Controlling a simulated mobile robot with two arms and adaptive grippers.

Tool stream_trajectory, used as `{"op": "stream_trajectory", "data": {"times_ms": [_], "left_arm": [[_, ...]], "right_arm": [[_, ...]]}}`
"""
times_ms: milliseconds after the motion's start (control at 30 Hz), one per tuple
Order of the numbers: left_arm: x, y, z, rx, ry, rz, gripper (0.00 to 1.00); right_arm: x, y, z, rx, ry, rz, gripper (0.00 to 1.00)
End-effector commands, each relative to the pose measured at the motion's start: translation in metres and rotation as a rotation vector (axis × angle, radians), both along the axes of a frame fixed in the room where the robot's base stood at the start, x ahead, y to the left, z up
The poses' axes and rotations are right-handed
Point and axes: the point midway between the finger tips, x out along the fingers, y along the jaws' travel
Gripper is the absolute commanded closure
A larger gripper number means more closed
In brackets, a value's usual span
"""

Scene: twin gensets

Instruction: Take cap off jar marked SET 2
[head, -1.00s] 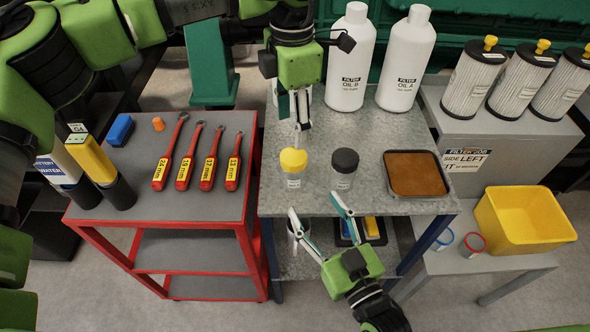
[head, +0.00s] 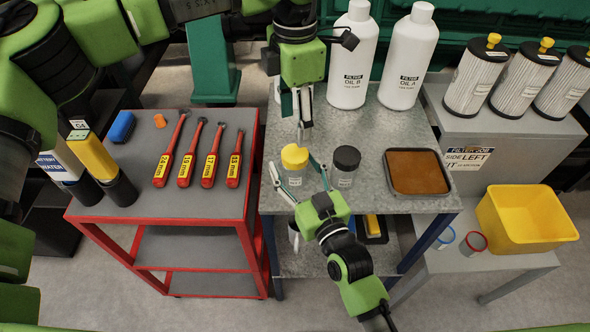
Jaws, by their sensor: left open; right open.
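Two small clear jars stand on the grey metal table: one with a yellow cap (head: 294,157) and one with a black cap (head: 346,158). Their labels (head: 295,182) are too small to read, so I cannot tell which is SET 2. My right gripper (head: 295,178) is open, with its fingers on either side of the yellow-capped jar, low around its body; contact cannot be told. My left gripper (head: 302,125) points down just behind and above the yellow cap, its fingers open and apart from the cap.
A tray of brown stuff (head: 447,196) sits right of the jars. White oil bottles (head: 350,60) stand behind. A red cart (head: 150,215) with wrenches is at left. A yellow bin (head: 525,220) and filters are at right.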

Motion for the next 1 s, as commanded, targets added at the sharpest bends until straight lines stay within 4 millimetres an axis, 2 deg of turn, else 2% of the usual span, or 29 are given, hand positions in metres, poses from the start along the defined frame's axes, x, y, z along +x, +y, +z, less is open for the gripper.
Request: {"op": "stream_trajectory", "data": {"times_ms": [67, 100, 300, 567, 667, 1000], "left_arm": [[-0.0001, -0.0001, 0.0, 0.0, 0.0, 0.0, 0.47], [-0.0001, -0.0001, 0.0, 0.0, 0.0, 0.0, 0.47], [-0.0001, 0.0, 0.0, 0.0, 0.0, 0.0, 0.47], [-0.0002, -0.0004, 0.0, 0.0, 0.0, -0.081, 0.47], [-0.0004, -0.0009, 0.0, -0.001, 0.0, -0.206, 0.47], [-0.0009, -0.0019, -0.0002, -0.001, 0.001, -0.811, 0.47]], "right_arm": [[-0.0001, 0.0, 0.0, 0.0, 0.0, 0.0, 0.42], [-0.0001, -0.0002, 0.0001, 0.0, 0.0, 0.0, 0.47], [-0.0002, -0.0002, 0.0001, 0.0, 0.0, 0.0, 0.99], [-0.0003, -0.0003, 0.0001, 0.0, 0.0, 0.0, 1.0], [-0.0003, -0.0003, 0.0001, 0.0, 0.0, 0.0, 1.0], [-0.0003, -0.0003, 0.0001, 0.0, -0.001, 0.0, 1.0]]}}
